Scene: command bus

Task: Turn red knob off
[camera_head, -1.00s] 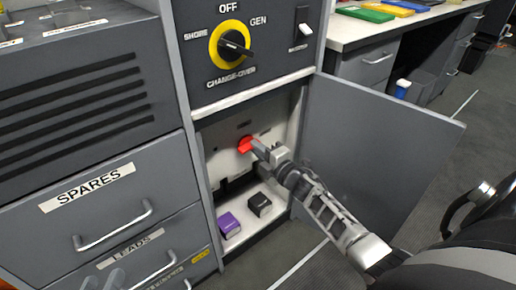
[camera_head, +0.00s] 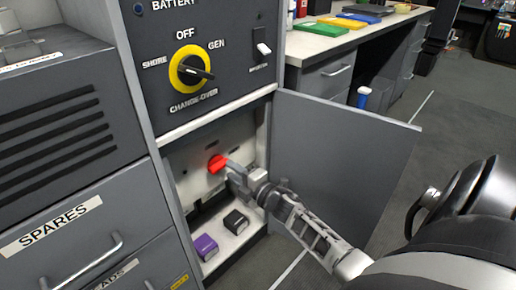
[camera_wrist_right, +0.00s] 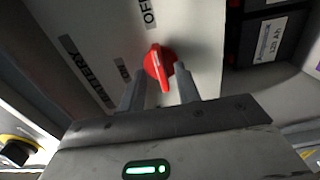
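The red knob (camera_head: 217,164) is on a pale panel inside the open lower compartment of the grey cabinet. My right gripper (camera_head: 231,170) reaches into this compartment from the right, its fingertips at the knob. In the right wrist view, the red knob (camera_wrist_right: 160,64) lies between and slightly beyond the two fingertips of the right gripper (camera_wrist_right: 160,84). The fingers are apart, with small gaps beside the knob's grip. An "OFF" label (camera_wrist_right: 149,12) and a "BATTERY" label (camera_wrist_right: 86,70) are on the panel around the knob. My left gripper is not in view.
A purple block (camera_head: 205,247) and a black block (camera_head: 236,222) sit on the compartment floor. A yellow-ringed change-over switch (camera_head: 191,70) is above. Drawers are at lower left.

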